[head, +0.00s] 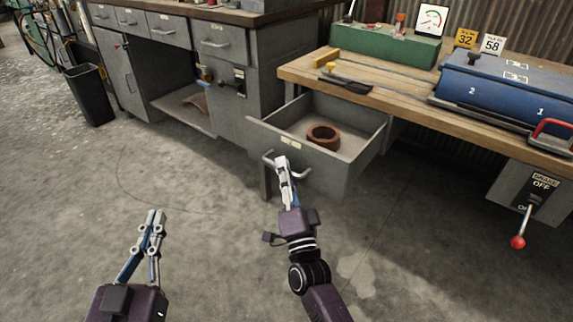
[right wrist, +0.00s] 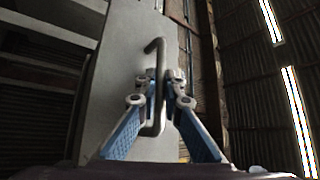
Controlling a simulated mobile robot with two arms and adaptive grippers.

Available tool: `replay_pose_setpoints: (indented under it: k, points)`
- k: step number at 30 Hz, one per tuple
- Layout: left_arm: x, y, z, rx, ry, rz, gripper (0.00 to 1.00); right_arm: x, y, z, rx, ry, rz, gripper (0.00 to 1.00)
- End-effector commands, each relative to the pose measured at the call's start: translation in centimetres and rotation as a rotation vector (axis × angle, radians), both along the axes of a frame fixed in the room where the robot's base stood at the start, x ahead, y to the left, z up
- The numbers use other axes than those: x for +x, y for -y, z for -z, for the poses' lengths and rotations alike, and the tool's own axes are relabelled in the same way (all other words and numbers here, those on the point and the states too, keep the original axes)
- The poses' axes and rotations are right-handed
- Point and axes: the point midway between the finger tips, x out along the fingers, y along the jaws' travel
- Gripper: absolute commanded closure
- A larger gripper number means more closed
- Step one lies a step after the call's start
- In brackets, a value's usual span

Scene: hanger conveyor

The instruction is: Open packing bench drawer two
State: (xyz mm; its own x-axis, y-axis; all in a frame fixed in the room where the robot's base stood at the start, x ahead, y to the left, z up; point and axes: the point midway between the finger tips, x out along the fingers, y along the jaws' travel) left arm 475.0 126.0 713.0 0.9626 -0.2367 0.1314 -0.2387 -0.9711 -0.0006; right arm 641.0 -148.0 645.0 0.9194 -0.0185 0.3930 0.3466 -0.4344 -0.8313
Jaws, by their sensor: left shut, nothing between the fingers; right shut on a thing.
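A grey drawer (head: 350,172) under the wooden-topped bench (head: 300,72) is pulled out, with its inside in view. I cannot read a number on it. A rusty brown ring (head: 323,136) lies in it. My right gripper (head: 282,160) is shut on the drawer's bar handle (head: 304,173). In the right wrist view the handle (right wrist: 155,50) runs between the two fingers (right wrist: 159,76), in front of the pale drawer front (right wrist: 125,55). My left gripper (head: 156,212) is shut and empty, over the floor at lower left, apart from the bench.
A blue box (head: 500,95) marked 2 and 1 and a green box (head: 380,45) stand on the bench. A red-knobbed lever (head: 518,241) hangs at the right. A grey cabinet (head: 225,105) and black bin (head: 90,95) stand behind. The left floor is clear.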

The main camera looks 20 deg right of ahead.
Motion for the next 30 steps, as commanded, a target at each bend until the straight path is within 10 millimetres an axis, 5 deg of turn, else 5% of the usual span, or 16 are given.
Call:
replay_pose_setpoints:
  k: [9,10,12,21,30]
  points:
    - [0.0,0.0,0.1,0.000,-0.002,0.000,1.00,0.0,0.0,0.2,-0.001,-0.003,0.001,1.00]
    - [0.0,0.0,0.1,0.000,-0.001,0.000,1.00,0.0,0.0,0.2,-0.001,-0.003,0.001,0.89]
    - [0.0,0.0,0.0,0.000,-0.001,0.000,1.00,0.0,0.1,0.2,-0.001,-0.003,0.001,0.85]
    - [0.0,0.0,0.1,0.001,-0.002,0.001,1.00,-0.2,0.0,0.2,-0.001,-0.002,0.000,0.85]
    - [0.0,0.0,0.1,0.000,-0.002,0.000,1.00,-4.8,-0.1,2.3,-0.002,-0.006,0.000,0.85]
